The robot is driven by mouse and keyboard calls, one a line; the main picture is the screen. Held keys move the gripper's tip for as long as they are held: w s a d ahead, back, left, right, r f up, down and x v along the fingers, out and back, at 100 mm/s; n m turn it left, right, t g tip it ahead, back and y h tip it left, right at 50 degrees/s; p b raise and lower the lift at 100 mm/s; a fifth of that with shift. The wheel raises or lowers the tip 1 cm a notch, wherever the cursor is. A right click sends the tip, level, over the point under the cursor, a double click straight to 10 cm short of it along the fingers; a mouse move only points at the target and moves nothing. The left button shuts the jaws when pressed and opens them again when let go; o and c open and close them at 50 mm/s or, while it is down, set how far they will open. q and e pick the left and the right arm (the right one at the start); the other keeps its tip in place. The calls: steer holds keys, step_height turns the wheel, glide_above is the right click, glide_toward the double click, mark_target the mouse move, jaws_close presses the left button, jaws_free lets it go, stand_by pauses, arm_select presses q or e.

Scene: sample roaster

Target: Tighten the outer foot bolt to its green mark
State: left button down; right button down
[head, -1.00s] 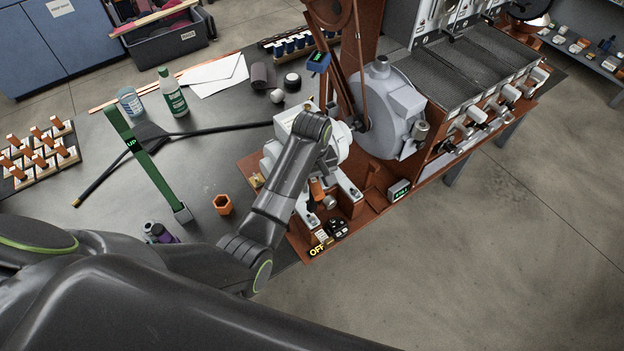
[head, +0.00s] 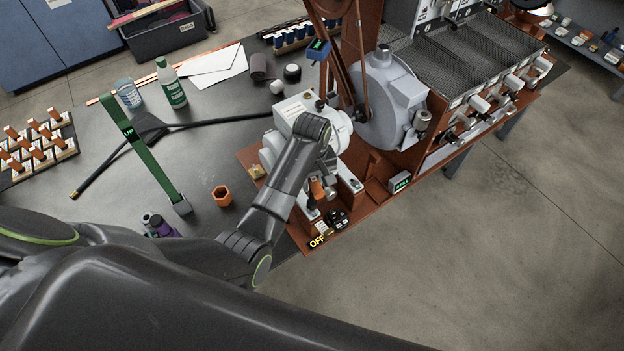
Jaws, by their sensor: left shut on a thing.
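My left arm reaches over the bench, and its left gripper (head: 322,178) points down at the motor base. The gripper is shut on an orange-handled tool (head: 317,188), though the arm hides much of the grip. The tool stands over the outer foot of the motor, close to the outer foot bolt (head: 312,213). I cannot tell whether tool and bolt touch. The green mark cannot be made out. The pale grey motor (head: 290,108) is partly behind my arm. My right gripper is not in view.
The blower housing (head: 388,100) and a rust-coloured frame stand behind the motor. An OFF sign (head: 317,243) and a small dark control box (head: 337,219) sit at the base's front edge. An orange hex piece (head: 222,196) and a green strap (head: 153,165) are on the bench.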

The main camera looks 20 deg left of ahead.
arm_select(q)
steer(key=shift+f, duration=0.3)
steer(key=shift+f+b, duration=0.4)
steer(key=shift+f, duration=0.9)
